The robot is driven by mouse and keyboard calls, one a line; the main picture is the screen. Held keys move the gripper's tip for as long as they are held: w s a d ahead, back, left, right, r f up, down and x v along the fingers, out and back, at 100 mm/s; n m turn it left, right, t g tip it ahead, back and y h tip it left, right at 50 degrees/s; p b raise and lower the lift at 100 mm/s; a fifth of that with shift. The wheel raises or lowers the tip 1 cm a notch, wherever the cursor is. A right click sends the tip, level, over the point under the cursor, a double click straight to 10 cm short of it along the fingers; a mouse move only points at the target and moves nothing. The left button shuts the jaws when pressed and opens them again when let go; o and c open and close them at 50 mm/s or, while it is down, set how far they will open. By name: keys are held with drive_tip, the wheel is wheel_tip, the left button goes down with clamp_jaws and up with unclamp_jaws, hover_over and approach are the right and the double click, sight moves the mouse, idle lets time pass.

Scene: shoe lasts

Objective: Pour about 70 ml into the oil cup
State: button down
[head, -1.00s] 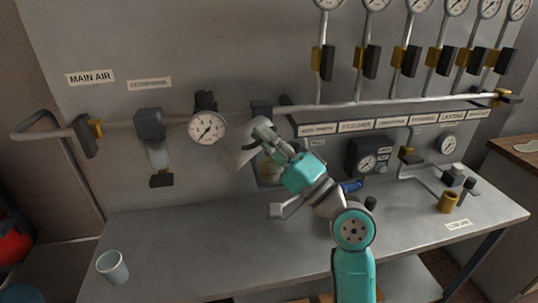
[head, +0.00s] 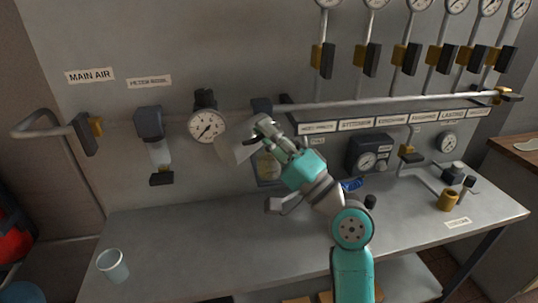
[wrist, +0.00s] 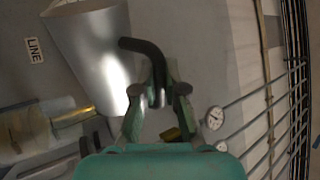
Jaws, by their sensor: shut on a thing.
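My gripper (wrist: 159,98) is shut on the dark curved handle of a shiny metal jug (wrist: 98,55). In the head view my gripper (head: 268,130) holds the jug (head: 238,149) tilted in front of the grey panel, above the bench. A pale blue-grey cup (head: 112,266) stands upright at the bench's front left, well away from the jug. Which vessel is the oil cup is not legible. No liquid stream is visible, and the jug's inside is hidden.
A pipe with valves and a gauge (head: 207,127) runs along the panel close to my gripper. A filter bowl (head: 160,154) hangs farther left. A brass-coloured cup (head: 448,200) stands at the right. The bench (head: 190,235) is clear between the left cup and my arm.

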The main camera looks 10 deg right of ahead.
idle(0.3)
drive_tip(key=n, duration=0.2)
drive_tip(key=f+g+y, duration=0.1)
drive_tip(key=shift+s+a+n, duration=0.2)
drive_tip(key=shift+a+n, duration=0.05)
drive_tip(key=shift+n, duration=0.15)
drive_tip(key=shift+s+a+n+g+y, duration=0.2)
drive_tip(key=shift+n+g+y, duration=0.35)
drive_tip(key=shift+n, duration=0.35)
drive_tip(key=shift+r, duration=0.15)
drive_tip(key=shift+a+r+n+g+y, duration=0.15)
drive_tip(key=shift+n+g+y, duration=0.15)
drive_tip(key=shift+n, duration=0.4)
drive_tip(key=shift+s+a+f+n+g+y+b, duration=0.1)
drive_tip(key=shift+f+n+g+y+b, duration=0.1)
drive_tip(key=shift+f+n+g, duration=0.25)
drive_tip(key=shift+a+f+n+g+y+b, duration=0.1)
drive_tip(key=shift+f+n+g+b, duration=0.15)
drive_tip(key=shift+n+g, duration=0.4)
drive_tip(key=shift+n, duration=0.3)
